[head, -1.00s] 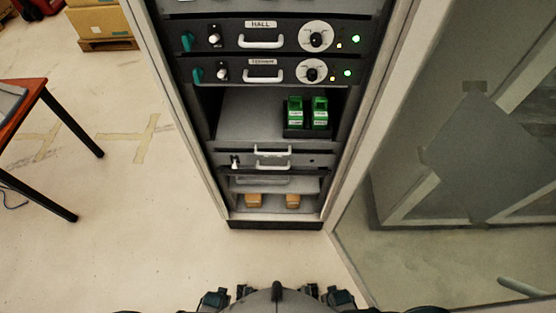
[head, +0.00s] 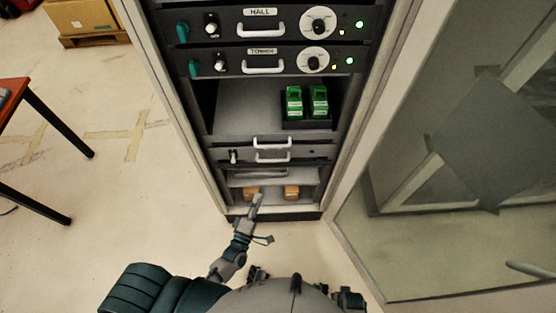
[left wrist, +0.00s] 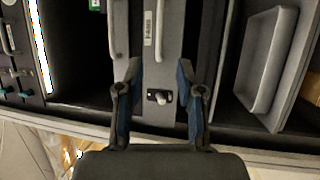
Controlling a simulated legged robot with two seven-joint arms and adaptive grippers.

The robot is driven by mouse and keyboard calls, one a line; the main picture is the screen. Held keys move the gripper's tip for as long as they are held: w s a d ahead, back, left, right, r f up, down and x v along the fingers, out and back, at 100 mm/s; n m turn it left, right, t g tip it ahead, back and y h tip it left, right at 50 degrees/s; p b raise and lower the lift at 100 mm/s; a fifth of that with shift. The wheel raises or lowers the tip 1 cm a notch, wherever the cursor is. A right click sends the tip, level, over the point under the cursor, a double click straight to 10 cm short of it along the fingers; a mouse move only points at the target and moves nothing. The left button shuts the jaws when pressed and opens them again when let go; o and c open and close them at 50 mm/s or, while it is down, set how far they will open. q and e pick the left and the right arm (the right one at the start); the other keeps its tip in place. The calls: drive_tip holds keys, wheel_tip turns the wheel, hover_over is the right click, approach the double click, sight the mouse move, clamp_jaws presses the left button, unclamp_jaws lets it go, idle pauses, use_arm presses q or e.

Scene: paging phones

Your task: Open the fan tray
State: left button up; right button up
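The fan tray is most likely the low dark panel (head: 300,154) in the rack, under the shelf. Pale handles (head: 272,157) cross its front in the head view, with a small knob (head: 233,156) at its left. In the left wrist view, turned sideways, the panel (left wrist: 147,60) has a small label, a handle and the knob (left wrist: 160,97). My left gripper (head: 259,197) is low in front of the rack, below this panel. In the left wrist view its fingers (left wrist: 158,72) are apart and empty, either side of the knob in the picture. My right gripper is not in view.
HALL (head: 285,24) and TOWER (head: 290,62) units are above. Green blocks (head: 306,101) stand on the shelf. A grey tray (head: 258,173) and orange-brown blocks (head: 291,192) are below. A glass door (head: 450,150) stands at the right; a table (head: 14,92) is left.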

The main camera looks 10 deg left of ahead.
sight(273, 160)
use_arm(q)
drive_tip(key=x, duration=1.5)
drive_tip(key=shift+w+a, duration=0.25)
drive_tip(key=shift+a, duration=0.05)
drive_tip(key=shift+w+d+r, duration=0.1)
drive_tip(key=shift+w+d, duration=0.25)
drive_tip(key=shift+d, duration=0.2)
drive_tip(key=shift+a, duration=0.35)
clamp_jaws()
